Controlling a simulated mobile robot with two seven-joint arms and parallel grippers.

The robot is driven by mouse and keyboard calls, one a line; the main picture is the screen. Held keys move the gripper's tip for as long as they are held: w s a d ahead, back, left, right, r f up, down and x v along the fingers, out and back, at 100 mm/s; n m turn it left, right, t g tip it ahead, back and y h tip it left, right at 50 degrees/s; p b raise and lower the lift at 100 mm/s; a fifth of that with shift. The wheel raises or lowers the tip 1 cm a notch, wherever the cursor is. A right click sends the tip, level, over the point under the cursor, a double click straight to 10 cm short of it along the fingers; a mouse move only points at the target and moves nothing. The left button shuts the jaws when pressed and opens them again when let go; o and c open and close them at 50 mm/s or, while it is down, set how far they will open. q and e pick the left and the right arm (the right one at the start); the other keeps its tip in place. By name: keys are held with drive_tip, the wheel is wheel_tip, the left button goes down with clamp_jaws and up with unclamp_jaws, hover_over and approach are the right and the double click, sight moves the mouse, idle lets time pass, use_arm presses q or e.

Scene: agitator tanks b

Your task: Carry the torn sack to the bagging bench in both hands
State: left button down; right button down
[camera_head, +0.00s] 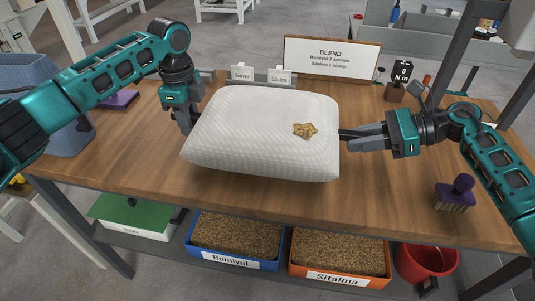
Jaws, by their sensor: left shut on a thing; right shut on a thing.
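The torn sack (250,135) is a white, woven, pillow-shaped bag over the wooden table. A ragged brown patch (305,130) shows on its upper right side. My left gripper (187,123) is shut on the sack's left edge, its fingertips partly hidden by the sack. My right gripper (350,140) is shut on the sack's right edge. I cannot tell whether the sack's underside touches the table. Which bench is the bagging bench is not clear from this view.
The wooden table (390,205) holds a BLEND sign (331,60), small labels, a dark block marked 8 Nm (400,78) and a purple-handled brush (457,192). Below are a blue Bomiyul bin (235,262), an orange Sitalma bin (338,277) and a red pot (427,262).

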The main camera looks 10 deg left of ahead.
use_arm(q)
drive_tip(key=shift+d, duration=0.1)
use_arm(e)
drive_tip(key=shift+a, duration=0.1)
